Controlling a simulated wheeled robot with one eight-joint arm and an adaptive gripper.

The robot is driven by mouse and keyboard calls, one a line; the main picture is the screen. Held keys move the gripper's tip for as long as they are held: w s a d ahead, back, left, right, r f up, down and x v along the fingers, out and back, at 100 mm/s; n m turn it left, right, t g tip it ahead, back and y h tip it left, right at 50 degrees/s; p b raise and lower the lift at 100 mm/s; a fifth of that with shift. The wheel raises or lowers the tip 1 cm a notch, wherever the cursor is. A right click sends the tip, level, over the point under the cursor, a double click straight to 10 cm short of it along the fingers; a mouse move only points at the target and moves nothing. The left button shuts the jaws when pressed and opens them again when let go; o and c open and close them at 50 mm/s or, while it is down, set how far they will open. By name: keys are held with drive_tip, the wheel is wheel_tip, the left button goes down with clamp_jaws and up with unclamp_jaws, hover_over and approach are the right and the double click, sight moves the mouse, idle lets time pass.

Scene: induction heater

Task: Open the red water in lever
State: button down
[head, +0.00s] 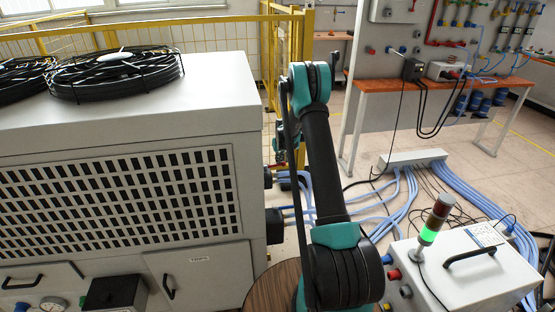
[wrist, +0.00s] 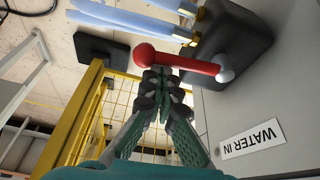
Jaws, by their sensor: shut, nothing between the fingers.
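The red lever (wrist: 190,64) shows in the wrist view, with a round knob at its left end and a pale pivot at its right end. It sits in front of a dark block on the grey cabinet side, above a "WATER IN" label (wrist: 252,138). My gripper (wrist: 160,78) is shut and empty. Its fingertips are at the lever's near edge, close to the knob end; I cannot tell whether they touch it. In the head view the lever cannot be made out, and my arm hides much of that area.
The grey cabinet (head: 215,105) with fans on top stands left of my arm. A yellow fence (wrist: 75,120) is close behind the gripper. Blue hoses (head: 400,195) cross the floor. A grey box (head: 460,275) with a green-lit signal lamp (head: 430,235) stands at right.

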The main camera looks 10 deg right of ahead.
drive_tip(key=shift+s+d, duration=0.1)
drive_tip(key=shift+s, duration=0.3)
idle(0.5)
